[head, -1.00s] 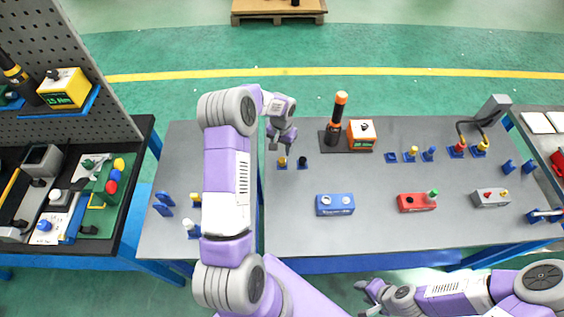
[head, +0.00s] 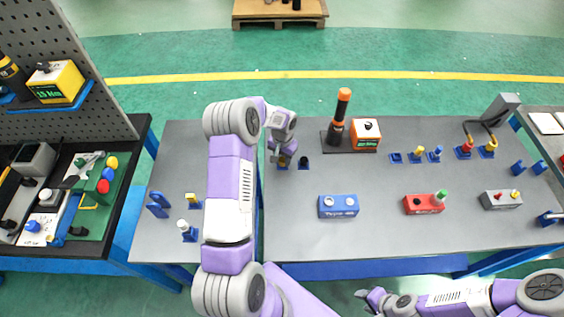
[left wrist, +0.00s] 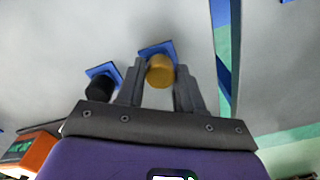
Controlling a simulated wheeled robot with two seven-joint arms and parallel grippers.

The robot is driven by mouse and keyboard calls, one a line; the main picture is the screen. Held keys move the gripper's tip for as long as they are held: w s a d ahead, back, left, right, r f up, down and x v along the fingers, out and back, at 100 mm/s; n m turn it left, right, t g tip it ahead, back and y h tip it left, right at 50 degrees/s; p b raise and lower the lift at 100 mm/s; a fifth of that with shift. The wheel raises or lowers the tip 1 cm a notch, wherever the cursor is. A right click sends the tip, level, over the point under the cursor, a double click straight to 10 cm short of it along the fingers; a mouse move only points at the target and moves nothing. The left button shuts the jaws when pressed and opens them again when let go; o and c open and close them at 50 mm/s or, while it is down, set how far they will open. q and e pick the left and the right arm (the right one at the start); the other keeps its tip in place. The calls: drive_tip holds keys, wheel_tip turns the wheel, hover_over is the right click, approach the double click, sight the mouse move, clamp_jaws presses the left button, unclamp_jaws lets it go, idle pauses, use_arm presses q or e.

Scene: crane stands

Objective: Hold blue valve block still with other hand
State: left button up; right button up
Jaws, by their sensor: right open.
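The blue valve block (head: 338,206) lies on the grey table, with two round pale fittings on top. No gripper touches it. My left gripper (head: 279,157) is at the table's far left part, pointing down over a small gold-yellow cylinder. In the left wrist view, its open fingers (left wrist: 160,75) are on either side of the gold cylinder (left wrist: 160,71), which stands on a blue base. My right gripper (head: 371,298) is open and empty, in front of the table's front edge, apart from the block.
A black cylinder (head: 304,165) on a blue base stands beside the gold one. A red block (head: 424,204) and a grey block (head: 501,199) lie to the right. An orange-topped tool (head: 339,118) stands behind. The table in front of the blue block is clear.

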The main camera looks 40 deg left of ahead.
sight(283, 160)
use_arm(q)
clamp_jaws()
drive_tip(key=shift+r+p, duration=1.1)
drive_tip(key=shift+r, duration=0.85)
